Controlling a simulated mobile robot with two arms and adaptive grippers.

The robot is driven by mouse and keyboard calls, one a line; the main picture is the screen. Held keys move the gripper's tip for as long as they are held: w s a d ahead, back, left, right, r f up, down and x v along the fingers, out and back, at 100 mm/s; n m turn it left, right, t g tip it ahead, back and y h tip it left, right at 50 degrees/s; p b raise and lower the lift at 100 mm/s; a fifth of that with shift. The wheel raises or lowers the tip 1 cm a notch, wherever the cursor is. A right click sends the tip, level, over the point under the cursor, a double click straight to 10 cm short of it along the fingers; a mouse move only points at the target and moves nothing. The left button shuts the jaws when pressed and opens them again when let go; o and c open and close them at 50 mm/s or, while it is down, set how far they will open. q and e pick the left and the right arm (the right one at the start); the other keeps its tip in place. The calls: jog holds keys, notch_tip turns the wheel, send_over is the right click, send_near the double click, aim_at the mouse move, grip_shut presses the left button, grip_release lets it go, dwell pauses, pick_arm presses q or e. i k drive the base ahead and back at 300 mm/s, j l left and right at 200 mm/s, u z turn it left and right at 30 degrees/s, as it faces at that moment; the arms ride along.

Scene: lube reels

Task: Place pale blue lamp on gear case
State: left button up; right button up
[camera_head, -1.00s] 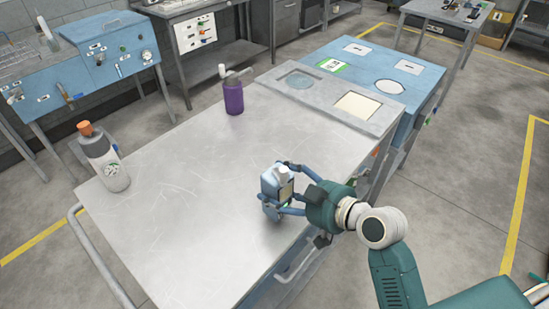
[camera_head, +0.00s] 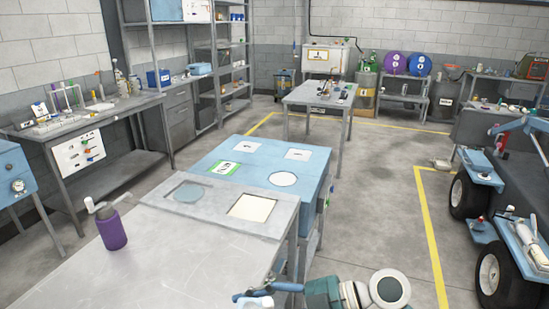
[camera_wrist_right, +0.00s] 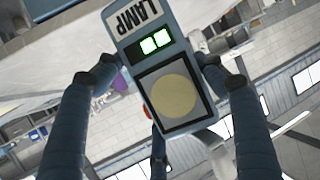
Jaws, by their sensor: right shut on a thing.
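The pale blue lamp (camera_wrist_right: 128,60) fills the middle of the right wrist view, with a LAMP label, green lit digits and a round cream lens. My right gripper (camera_wrist_right: 157,72) is shut on it, one finger against each side. In the head view my right gripper (camera_head: 262,294) is at the bottom edge, by the near table's right side, and the lamp is mostly cut off. My left gripper is not in view. I cannot tell for sure which thing is the gear case; none in view is clearly labelled so.
A purple bottle (camera_head: 112,230) stands on the grey metal table (camera_head: 165,265). Recessed round and square panels lie at its far end, beside a blue cabinet (camera_head: 257,155) with marked pads. A farther table (camera_head: 318,95) holds small items. Wheeled carts (camera_head: 490,235) stand right; floor between is clear.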

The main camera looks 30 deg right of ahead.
aim_at(293, 166)
jog(key=i+l+z, duration=0.1)
jog(key=l, duration=0.4)
jog(key=i+l, duration=0.35)
jog(key=i+l+z, duration=0.15)
jog(key=l, duration=0.4)
jog(key=i+l+z, duration=0.1)
jog(key=i+l, duration=0.55)
jog(key=l, duration=0.2)
jog(key=z, duration=0.05)
